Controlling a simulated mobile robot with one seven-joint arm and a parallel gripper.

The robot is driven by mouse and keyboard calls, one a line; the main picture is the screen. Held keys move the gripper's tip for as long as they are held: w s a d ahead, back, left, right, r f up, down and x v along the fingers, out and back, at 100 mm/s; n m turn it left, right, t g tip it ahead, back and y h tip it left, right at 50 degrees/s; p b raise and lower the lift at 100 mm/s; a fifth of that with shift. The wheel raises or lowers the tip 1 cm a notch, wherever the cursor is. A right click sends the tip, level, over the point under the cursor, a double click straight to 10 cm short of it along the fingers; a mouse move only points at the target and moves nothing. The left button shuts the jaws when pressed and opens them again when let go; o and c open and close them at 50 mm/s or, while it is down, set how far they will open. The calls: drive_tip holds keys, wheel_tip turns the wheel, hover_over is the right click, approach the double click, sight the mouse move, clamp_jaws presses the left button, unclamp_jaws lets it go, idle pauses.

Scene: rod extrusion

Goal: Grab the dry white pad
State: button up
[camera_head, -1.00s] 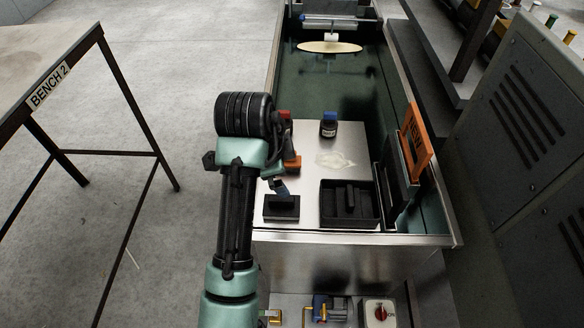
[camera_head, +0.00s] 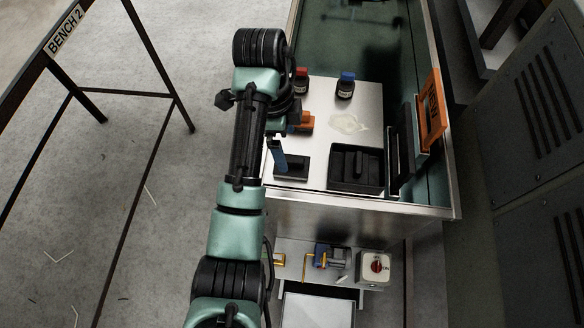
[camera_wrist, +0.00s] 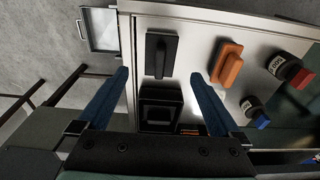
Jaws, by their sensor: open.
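I make out no clearly white pad. A flat, irregular whitish patch (camera_head: 348,122) lies on the metal plate (camera_head: 318,100); I cannot tell what it is. A black block with a raised grip (camera_head: 292,167) sits at the plate's front left; it also shows in the wrist view (camera_wrist: 160,55). An orange block with a grip (camera_head: 304,122) is behind it, also in the wrist view (camera_wrist: 228,64). The undersides of both blocks are hidden. My gripper (camera_wrist: 159,73) is open and empty, its blue fingers on either side of the black block in the picture.
A black tray (camera_head: 335,184) holding a dark bar stands at the front right. Red-capped (camera_head: 302,82) and blue-capped (camera_head: 345,86) bottles stand behind. An orange sign (camera_head: 431,108) and the tank rim (camera_head: 400,208) bound the right and front. Bench 2 (camera_head: 66,38) is left.

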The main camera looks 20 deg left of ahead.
sight(291, 159)
wheel_tip(291, 159, down, 3)
drive_tip(key=shift+d+b, duration=0.15)
drive_tip(key=shift+b, duration=0.7)
drive_tip(key=f, duration=0.2)
drive_tip(key=d+f, duration=0.1)
drive_tip(key=f, duration=0.2)
drive_tip(key=shift+w+b, duration=0.15)
drive_tip(key=shift+b, duration=0.25)
drive_tip(key=shift+r, duration=0.1)
drive_tip(key=c, duration=1.4)
